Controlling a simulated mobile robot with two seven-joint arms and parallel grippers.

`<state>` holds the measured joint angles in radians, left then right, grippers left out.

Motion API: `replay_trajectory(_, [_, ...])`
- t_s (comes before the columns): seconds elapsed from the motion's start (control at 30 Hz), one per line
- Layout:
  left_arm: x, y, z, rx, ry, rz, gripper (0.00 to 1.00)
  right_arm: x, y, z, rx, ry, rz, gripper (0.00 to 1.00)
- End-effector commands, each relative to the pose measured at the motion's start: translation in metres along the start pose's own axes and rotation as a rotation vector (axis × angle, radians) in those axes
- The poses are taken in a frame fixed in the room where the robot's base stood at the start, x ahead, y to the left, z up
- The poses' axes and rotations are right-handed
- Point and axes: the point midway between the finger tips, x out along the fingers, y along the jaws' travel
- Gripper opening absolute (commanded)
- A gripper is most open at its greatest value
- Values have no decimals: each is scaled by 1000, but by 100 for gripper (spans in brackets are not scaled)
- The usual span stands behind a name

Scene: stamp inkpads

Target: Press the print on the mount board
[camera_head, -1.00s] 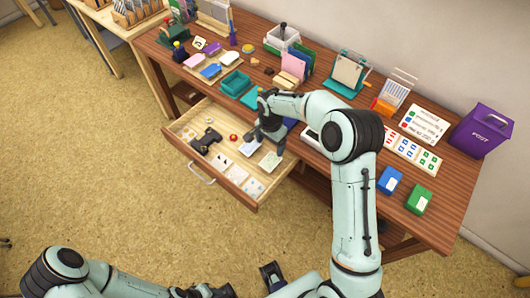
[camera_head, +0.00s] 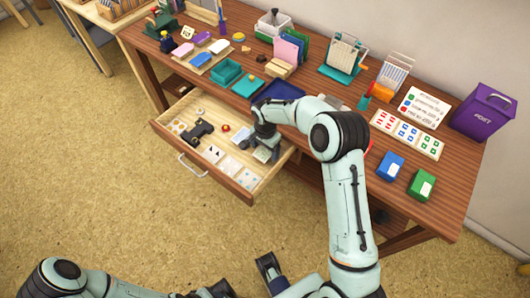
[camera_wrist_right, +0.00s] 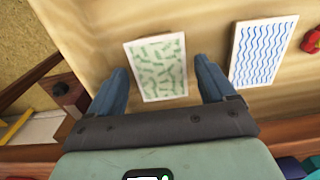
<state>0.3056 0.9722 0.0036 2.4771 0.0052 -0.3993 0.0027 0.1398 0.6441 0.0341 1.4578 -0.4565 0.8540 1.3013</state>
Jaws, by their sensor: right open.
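A white card with a green dash print (camera_wrist_right: 158,68) lies flat in the open drawer. My right gripper (camera_wrist_right: 161,72) is open above it, one finger near each side edge, and I see no grip on the card. In the head view the right gripper (camera_head: 264,146) hangs over the drawer's right part and hides some of what lies there. A card with blue wavy lines (camera_wrist_right: 263,51) lies beside the green one in the wrist view. My left gripper (camera_head: 245,280) is low at the bottom edge, partly cut off. I cannot tell which thing is the mount board.
The wooden drawer (camera_head: 246,199) also holds a dark stamp-like tool (camera_head: 197,132), a red round piece (camera_head: 226,127) and several small cards. On the table stand a teal tray (camera_head: 226,72), a blue tray (camera_head: 280,90), a purple post box (camera_head: 484,112) and blue and green boxes.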

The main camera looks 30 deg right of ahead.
Motion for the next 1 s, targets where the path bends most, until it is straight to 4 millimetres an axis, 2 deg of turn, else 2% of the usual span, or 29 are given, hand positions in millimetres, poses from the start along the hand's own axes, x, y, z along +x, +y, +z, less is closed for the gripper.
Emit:
replay_trajectory(0.17, [-1, 0, 0, 1, 1, 0, 43, -1, 0, 0, 0, 0, -1, 83])
replay_trajectory(0.27, [-1, 0, 0, 1, 1, 0, 43, -1, 0, 0, 0, 0, -1, 70])
replay_trajectory(0.4, [-1, 0, 0, 1, 1, 0, 43, -1, 0, 0, 0, 0, 0, 47])
replay_trajectory(0.67, [-3, 1, 0, 1, 1, 1, 43, -4, 0, 0, 0, 0, -1, 46])
replay_trajectory(0.77, [-10, 4, 0, 1, 3, 1, 43, -16, -1, 0, -1, 1, -1, 46])
replay_trajectory(1.0, [-38, 14, -2, 5, 12, 5, 43, -64, -2, 0, -2, 2, -3, 46])
